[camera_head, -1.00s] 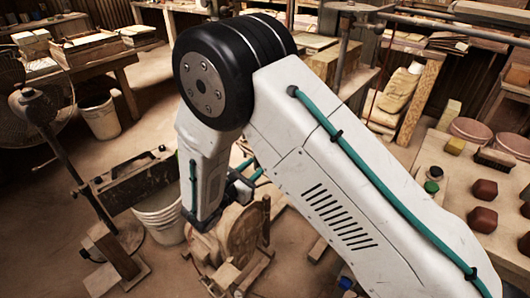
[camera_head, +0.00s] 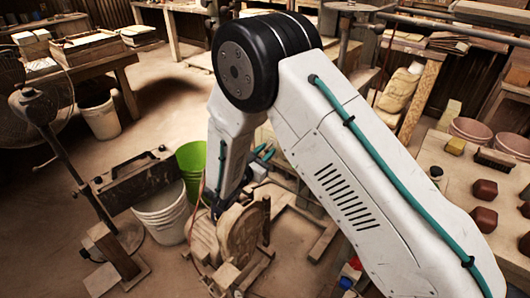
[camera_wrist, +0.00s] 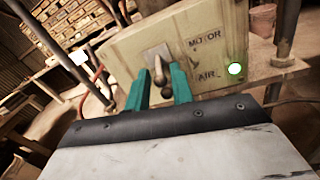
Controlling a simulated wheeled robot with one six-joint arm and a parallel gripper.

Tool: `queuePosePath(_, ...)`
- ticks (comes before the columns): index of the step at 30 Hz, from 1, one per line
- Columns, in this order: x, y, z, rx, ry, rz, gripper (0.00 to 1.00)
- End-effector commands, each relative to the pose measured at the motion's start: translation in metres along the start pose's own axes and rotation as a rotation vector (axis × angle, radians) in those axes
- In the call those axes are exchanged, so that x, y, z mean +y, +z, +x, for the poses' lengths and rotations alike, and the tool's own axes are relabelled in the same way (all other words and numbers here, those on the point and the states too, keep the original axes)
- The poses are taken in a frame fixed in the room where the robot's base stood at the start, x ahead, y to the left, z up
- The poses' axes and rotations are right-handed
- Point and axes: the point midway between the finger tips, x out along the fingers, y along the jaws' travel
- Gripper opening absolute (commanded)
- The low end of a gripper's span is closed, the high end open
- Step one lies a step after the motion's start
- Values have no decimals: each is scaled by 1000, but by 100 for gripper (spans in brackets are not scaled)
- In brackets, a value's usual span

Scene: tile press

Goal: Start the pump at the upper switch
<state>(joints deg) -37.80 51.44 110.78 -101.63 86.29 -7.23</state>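In the wrist view a pale, worn switch panel (camera_wrist: 205,40) bears the words MOTOR above and AIR below. An upper toggle switch (camera_wrist: 158,68) on a metal plate points toward me beside MOTOR. A round knob tip (camera_wrist: 168,92) shows just below it, partly hidden by my gripper. A green lamp (camera_wrist: 234,68) is lit right of AIR. My gripper (camera_wrist: 160,82) has two teal fingers, apart, one on each side of the upper toggle; I cannot tell whether they touch it. No word "pump" is readable. In the head view my arm largely hides the gripper.
Dark upright posts (camera_wrist: 287,30) flank the panel, and a red hose (camera_wrist: 97,78) runs at its left. In the head view a white bucket (camera_head: 160,215) and a green bucket (camera_head: 190,160) stand left of my arm. A workbench (camera_head: 450,185) with reddish blocks is at right.

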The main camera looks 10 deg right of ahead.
Motion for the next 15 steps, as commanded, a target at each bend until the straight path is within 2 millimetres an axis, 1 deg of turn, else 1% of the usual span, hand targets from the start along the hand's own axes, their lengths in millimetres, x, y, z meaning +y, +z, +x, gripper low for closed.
queuePosePath(1,0,0,0,0,0,0,8)
queuePosePath(2,0,0,0,0,0,0,0)
queuePosePath(10,0,1,-1,8,-1,1,0)
queuePosePath(15,1,4,-1,54,-8,7,0)
